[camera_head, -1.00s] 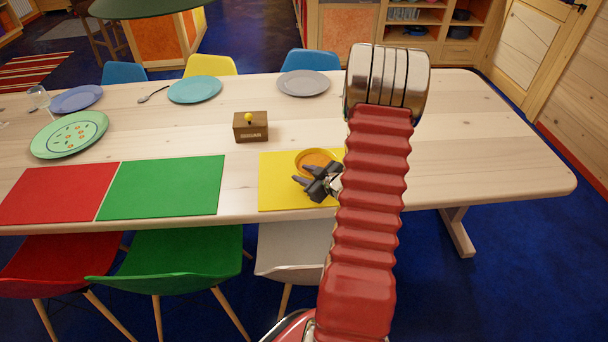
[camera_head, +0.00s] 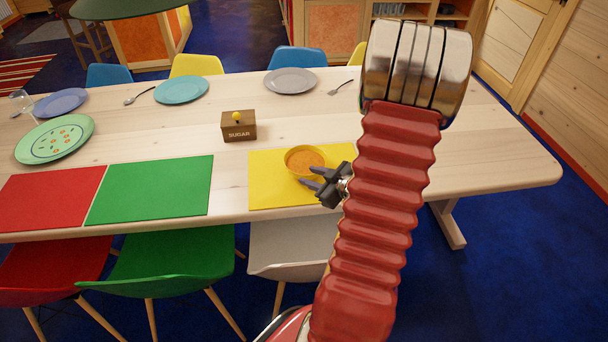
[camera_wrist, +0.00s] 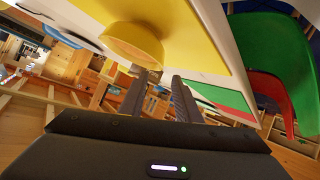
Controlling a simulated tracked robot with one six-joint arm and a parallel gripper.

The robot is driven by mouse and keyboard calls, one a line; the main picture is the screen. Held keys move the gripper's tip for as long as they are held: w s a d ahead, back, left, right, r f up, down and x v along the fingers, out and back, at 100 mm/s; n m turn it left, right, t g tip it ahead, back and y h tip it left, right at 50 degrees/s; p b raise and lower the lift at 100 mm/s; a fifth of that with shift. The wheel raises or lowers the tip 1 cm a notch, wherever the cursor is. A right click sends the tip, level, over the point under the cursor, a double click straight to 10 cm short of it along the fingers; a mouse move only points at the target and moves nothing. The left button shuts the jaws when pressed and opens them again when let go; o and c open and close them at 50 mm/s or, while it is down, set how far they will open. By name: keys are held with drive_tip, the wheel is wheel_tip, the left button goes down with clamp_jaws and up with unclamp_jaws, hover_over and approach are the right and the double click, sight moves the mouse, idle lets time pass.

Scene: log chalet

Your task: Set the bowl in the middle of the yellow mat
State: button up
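The yellow bowl (camera_head: 304,168) stands upright on the yellow mat (camera_head: 268,190), between its left and right sides and rather towards its back edge. Its inside looks orange. My gripper (camera_head: 307,176) is at the bowl's front right, over the mat, with its fingers pointing left. The two fingers are apart with nothing between them. In the wrist view the bowl (camera_wrist: 134,44) lies beyond the fingertips of my gripper (camera_wrist: 160,78). Whether a fingertip touches the bowl I cannot tell. My arm hides the mat's right edge.
A brown sugar box (camera_head: 239,126) with a yellow knob stands behind and left of the mat. A green mat (camera_head: 150,186) and a red mat (camera_head: 48,197) lie to the left. Plates stand farther back, including a grey one (camera_head: 291,81). A white chair (camera_head: 285,246) is at the front.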

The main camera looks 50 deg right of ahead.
drive_tip(key=shift+v, duration=0.95)
drive_tip(key=w+a+r+m+g+h, duration=0.1)
drive_tip(key=w+a+r+g+h, duration=0.15)
drive_tip(key=a+r, duration=0.4)
drive_tip(key=w+a+r+m+g+h, duration=0.15)
drive_tip(key=w+a+r, duration=0.25)
drive_tip(key=r, duration=0.5)
drive_tip(key=s+a+r+g+y, duration=0.1)
drive_tip(key=s+a, duration=0.3)
drive_tip(key=a, duration=0.4)
drive_tip(key=s+a+r+y, duration=0.3)
drive_tip(key=s+a, duration=0.2)
drive_tip(key=a, duration=0.4)
drive_tip(key=s+a+r+g+y, duration=0.1)
drive_tip(key=s+a, duration=0.3)
drive_tip(key=a, duration=0.5)
drive_tip(key=shift+s+a+r+g+y, duration=0.2)
drive_tip(key=shift+s+r+g+y, duration=0.1)
drive_tip(key=shift+r+y, duration=0.1)
